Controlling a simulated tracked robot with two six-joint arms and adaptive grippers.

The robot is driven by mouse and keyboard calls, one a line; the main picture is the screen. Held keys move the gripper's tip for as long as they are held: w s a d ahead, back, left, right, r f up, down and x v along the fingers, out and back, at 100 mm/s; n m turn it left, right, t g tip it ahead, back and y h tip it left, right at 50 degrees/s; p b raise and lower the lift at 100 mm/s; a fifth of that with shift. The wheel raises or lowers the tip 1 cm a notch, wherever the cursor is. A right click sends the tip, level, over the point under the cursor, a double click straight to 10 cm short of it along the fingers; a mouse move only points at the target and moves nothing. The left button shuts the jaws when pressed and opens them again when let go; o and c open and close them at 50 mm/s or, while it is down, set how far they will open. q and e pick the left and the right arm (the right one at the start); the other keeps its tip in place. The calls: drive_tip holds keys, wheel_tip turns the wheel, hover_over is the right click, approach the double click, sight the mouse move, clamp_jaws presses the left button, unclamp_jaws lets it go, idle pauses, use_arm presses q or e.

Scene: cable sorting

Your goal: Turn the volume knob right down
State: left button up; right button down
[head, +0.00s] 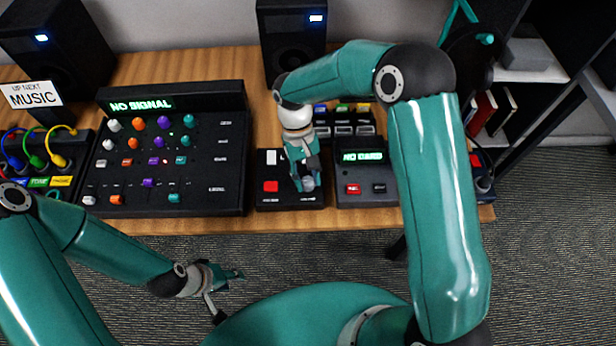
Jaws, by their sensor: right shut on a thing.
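A small black box (262,204) with a red button (271,186) and a white part at its upper left sits near the table's front edge. A grey knob (308,184) shows at the box's right side, between the fingertips of my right gripper (307,181). That gripper reaches down from above and is shut on the knob, hiding most of it. The knob's pointer and setting cannot be made out. My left gripper (232,293) is open and empty, in front of the table and over the carpet.
A mixer panel (208,200) with many coloured knobs and a "NO SIGNAL" display (141,105) stands to the left. A box with a green display (362,156) is close on the right. Speakers (290,40) stand behind. Cables (38,160) lie far left.

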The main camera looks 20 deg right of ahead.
drive_tip(key=shift+n, duration=0.4)
drive_tip(key=c, duration=0.8)
unclamp_jaws()
drive_tip(key=v, duration=1.2)
drive_tip(key=shift+a, duration=0.2)
